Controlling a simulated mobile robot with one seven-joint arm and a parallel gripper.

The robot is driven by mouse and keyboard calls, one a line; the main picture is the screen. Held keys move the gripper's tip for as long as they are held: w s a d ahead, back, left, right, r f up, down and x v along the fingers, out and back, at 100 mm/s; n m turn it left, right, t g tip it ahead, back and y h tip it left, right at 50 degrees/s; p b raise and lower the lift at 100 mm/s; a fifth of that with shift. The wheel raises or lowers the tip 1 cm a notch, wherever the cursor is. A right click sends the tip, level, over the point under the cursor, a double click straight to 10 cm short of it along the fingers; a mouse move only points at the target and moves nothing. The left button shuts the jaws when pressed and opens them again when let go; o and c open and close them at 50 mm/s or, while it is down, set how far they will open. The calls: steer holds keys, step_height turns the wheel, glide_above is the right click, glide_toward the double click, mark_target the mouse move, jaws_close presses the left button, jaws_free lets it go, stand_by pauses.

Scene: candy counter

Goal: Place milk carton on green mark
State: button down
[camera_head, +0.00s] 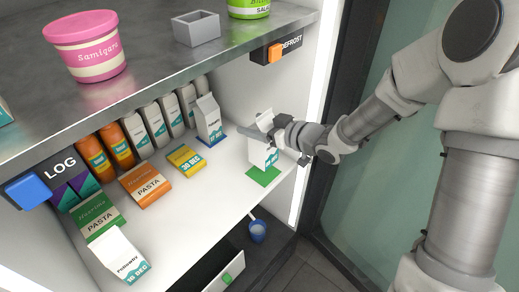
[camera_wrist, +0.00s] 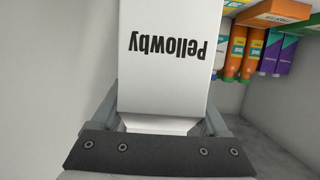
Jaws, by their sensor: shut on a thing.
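A white milk carton (camera_head: 262,155) is held by my gripper (camera_head: 270,134) at the right end of the white shelf. I cannot tell whether the base touches the mark.
Pasta boxes (camera_head: 146,184) and a yellow box (camera_head: 186,159) lie on the shelf, with a row of bottles and cartons (camera_head: 140,135) behind. The upper shelf (camera_head: 160,62) overhangs. The right wall (camera_head: 305,125) is close to my gripper.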

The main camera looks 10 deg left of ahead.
steer(key=shift+f+b, duration=0.75)
steer(key=shift+f, duration=1.85)
steer(key=shift+f, duration=0.2)
jaws_free()
steer(key=shift+r, duration=0.2)
steer(key=p+v, duration=0.2)
steer(key=v, duration=1)
steer(key=shift+p, duration=0.3)
